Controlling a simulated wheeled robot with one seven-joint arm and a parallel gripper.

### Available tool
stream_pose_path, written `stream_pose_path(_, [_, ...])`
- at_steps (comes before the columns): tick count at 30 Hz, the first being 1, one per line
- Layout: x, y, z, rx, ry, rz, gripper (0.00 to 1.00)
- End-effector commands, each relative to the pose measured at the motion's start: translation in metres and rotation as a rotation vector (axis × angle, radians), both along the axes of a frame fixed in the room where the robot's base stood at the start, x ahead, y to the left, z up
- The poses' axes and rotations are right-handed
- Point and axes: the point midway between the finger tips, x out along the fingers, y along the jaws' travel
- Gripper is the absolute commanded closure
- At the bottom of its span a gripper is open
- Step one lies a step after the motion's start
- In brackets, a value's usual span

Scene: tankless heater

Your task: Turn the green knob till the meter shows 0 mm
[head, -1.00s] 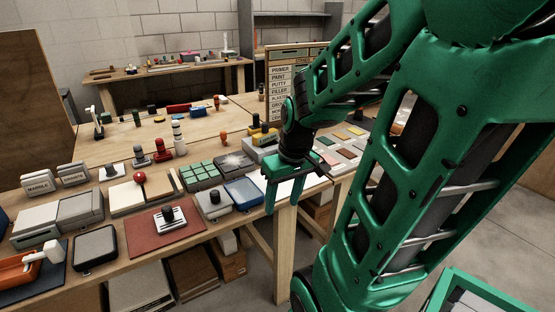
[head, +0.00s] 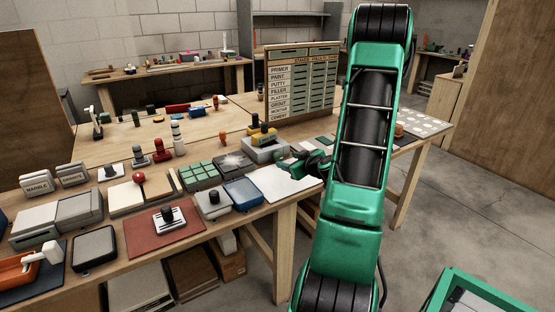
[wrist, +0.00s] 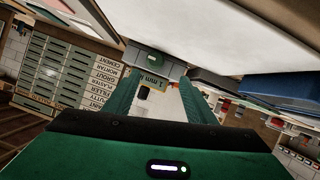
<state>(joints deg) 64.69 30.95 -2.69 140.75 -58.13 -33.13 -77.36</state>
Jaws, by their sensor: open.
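My gripper (head: 287,168) is low over the table's right part, its fingers pointing left. In the wrist view its two green fingers stand apart with nothing gripped between them.
A white sheet (head: 285,184) lies under my gripper. A blue tray (head: 243,193) and a green-keyed pad (head: 200,175) are to its left. The labelled board (head: 300,85) stands behind. The red mat (head: 165,232) is farther left.

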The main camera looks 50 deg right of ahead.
Motion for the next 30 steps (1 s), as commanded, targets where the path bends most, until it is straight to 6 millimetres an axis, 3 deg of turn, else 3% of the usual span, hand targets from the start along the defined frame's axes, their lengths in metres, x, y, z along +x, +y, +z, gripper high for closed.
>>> stream_pose_path(5, [0.004, -0.011, -0.004, -0.012, -0.014, -0.021, 0.5])
stream_pose_path(21, [0.078, -0.035, -0.035, -0.011, -0.013, -0.018, 0.5])
stream_pose_path(30, [0.093, -0.04, -0.041, -0.011, -0.014, -0.02, 0.5])
